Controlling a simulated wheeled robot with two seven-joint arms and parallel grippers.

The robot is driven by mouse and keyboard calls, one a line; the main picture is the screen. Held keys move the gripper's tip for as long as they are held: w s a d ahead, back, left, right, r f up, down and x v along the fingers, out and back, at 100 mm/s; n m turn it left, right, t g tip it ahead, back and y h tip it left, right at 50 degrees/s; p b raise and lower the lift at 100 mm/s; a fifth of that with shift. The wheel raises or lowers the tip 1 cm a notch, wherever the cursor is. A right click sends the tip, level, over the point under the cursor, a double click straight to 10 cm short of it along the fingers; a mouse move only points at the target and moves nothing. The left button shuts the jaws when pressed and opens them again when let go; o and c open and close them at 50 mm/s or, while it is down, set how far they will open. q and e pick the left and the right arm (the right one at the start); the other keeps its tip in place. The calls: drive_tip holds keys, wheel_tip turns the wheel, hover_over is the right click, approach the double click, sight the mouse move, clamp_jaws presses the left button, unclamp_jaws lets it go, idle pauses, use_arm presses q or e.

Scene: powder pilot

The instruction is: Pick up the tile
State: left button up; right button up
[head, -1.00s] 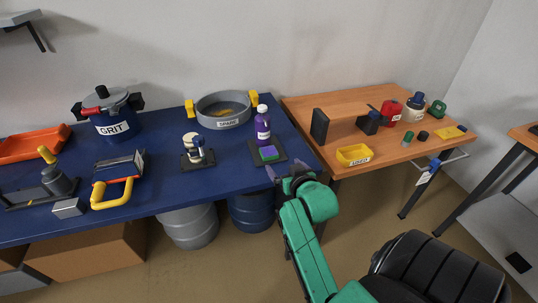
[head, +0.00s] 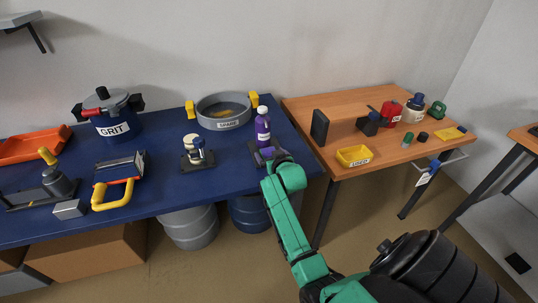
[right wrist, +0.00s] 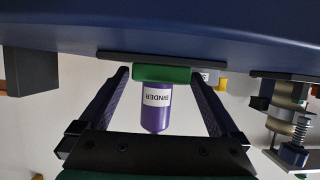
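The tile is a green block (right wrist: 162,74), seen in the right wrist view at the edge of a dark flat pad. My right gripper (right wrist: 160,76) is open, with one fingertip on each side of the tile and thin gaps between. In the head view, my right gripper (head: 268,157) is over the dark pad at the blue table's front right and hides the tile. The purple BINDER bottle (head: 262,128) stands just behind; it also shows upside down in the right wrist view (right wrist: 155,108). My left gripper is not in view.
The blue table (head: 225,165) holds a fixture (head: 197,153) left of the gripper and a grey SPARE pan (head: 222,112) behind. A GRIT pot (head: 112,118) stands farther left. An orange table (head: 340,110) on the right carries a yellow bin (head: 354,156).

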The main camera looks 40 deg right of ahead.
sight(270, 155)
drive_tip(key=c, duration=1.3)
wheel_tip(270, 155, up, 20)
drive_tip(key=shift+r+p, duration=0.1)
drive_tip(key=shift+p, duration=0.2)
drive_tip(key=shift+c, duration=0.2)
